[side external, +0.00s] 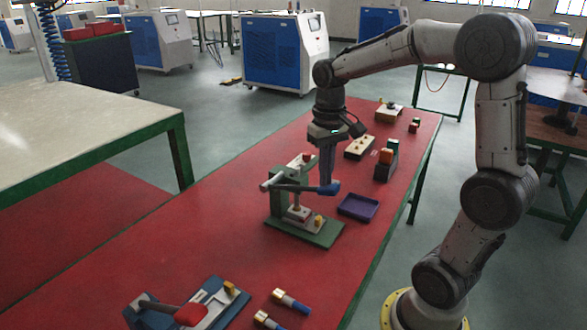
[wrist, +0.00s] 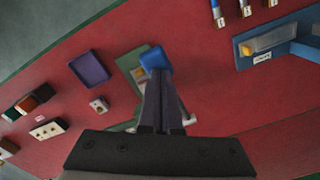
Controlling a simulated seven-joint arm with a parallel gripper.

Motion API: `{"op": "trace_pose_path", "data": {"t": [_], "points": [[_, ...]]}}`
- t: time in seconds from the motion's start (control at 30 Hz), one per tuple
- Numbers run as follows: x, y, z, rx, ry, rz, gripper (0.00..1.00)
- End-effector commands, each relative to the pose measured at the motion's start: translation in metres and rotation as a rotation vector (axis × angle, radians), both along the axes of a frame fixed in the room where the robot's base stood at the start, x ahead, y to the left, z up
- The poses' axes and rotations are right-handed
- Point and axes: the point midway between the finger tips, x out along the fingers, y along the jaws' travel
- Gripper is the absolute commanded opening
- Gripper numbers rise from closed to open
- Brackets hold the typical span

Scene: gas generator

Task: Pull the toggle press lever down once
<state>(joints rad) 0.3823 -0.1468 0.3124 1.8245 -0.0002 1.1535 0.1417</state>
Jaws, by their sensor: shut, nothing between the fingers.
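The toggle press (side external: 303,232) stands on the red table with a green base and green upright. Its grey lever (side external: 292,187) lies about level and ends in a blue handle (side external: 329,188) on the right. My gripper (side external: 327,190) points down at the blue handle, with its fingertips partly hidden there. In the wrist view the shut fingers (wrist: 158,82) reach to the blue handle (wrist: 155,59). I cannot tell whether they touch it. The fingers hold nothing. They and the wrist hide much of the press in the wrist view.
A purple tray (side external: 358,207) lies right of the press. Behind it are a block with several knobs (side external: 360,147) and a green holder with coloured blocks (side external: 386,160). A blue fixture with a red handle (side external: 190,313) and blue-capped cylinders (side external: 291,301) lie in front.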

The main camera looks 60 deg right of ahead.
Motion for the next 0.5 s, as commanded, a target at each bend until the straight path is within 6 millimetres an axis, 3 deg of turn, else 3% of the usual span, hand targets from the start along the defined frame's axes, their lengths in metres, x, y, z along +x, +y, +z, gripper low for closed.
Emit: {"op": "trace_pose_path", "data": {"t": [0.2, 0.5], "points": [[-0.005, 0.000, -0.013, 0.002, 0.003, 0.000, 0.00], [-0.005, 0.000, -0.014, 0.001, 0.001, 0.000, 0.00]]}}
